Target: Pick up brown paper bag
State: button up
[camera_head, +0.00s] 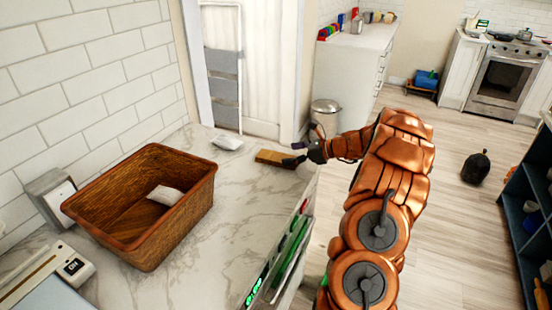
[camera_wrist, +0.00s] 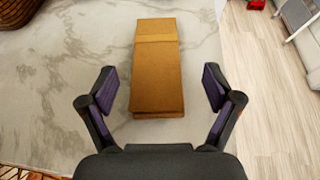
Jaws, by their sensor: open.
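The brown paper bag (camera_head: 274,158) lies flat on the marble counter, near the counter's right edge. In the wrist view the bag (camera_wrist: 156,66) is long and narrow, with a folded band across it, and its near end lies between my fingers in the picture. My gripper (camera_head: 304,153) is at the right end of the bag in the head view. In the wrist view my gripper (camera_wrist: 160,88) is open, one finger to each side of the bag, with nothing held. I cannot tell the exact height of the fingers above the counter.
A brown wicker basket (camera_head: 190,206) with a white packet (camera_head: 165,195) inside stands left on the counter (camera_head: 215,258). Another white packet (camera_head: 227,142) lies behind. A tiled wall bounds the left side. A metal bin (camera_head: 325,116) stands beyond the counter.

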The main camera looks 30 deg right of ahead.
aim_at(276, 156)
jog(key=shift+a+p+x, duration=0.25)
jog(key=shift+p+x, duration=0.6)
jog(key=shift+x, duration=1.75)
jog(key=shift+s+r, duration=0.1)
jog(key=shift+s, duration=0.05)
jog(key=c, duration=1.2)
jog(key=shift+c, duration=0.2)
